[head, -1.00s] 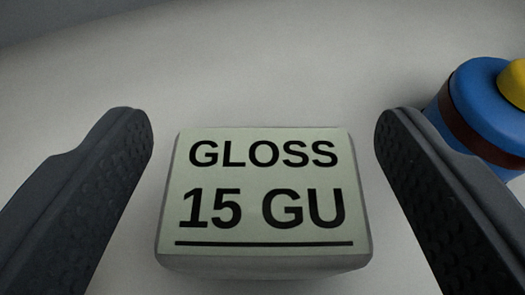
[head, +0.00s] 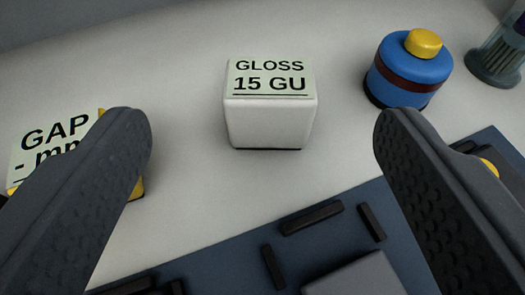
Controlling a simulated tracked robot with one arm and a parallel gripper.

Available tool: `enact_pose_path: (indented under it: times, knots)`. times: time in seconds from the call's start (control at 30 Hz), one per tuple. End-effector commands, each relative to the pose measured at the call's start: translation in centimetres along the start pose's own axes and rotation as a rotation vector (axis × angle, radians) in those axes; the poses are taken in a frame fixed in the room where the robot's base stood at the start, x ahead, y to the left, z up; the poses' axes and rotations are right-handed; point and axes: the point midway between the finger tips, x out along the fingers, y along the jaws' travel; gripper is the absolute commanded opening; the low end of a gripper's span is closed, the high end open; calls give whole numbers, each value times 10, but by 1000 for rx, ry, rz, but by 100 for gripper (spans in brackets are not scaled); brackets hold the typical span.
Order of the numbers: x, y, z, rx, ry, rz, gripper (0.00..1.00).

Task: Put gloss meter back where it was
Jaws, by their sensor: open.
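The gloss meter (head: 270,122) is a white block with a pale green top label reading "GLOSS 15 GU". It stands upright on the light surface in the upper middle of the head view. My gripper (head: 262,125) is open and empty, its two dark ridged fingers spread wide at the left and right. The meter shows between and beyond the fingertips, apart from both.
A yellow device labelled "GAP" (head: 48,140) is partly hidden behind the left finger. A blue canister with a yellow knob (head: 408,75) stands right of the meter, with a glassy container (head: 497,62) beyond. A dark blue mat (head: 235,262) with black blocks lies nearer.

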Motion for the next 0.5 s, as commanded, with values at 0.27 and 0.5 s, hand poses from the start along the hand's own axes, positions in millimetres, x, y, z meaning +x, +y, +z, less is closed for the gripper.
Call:
enact_pose_path:
  times: [0.27,0.5]
  knots:
    - [-5,-2,2,-2,4,-7,72]
    - [-13,-1,2,-3,4,-4,72]
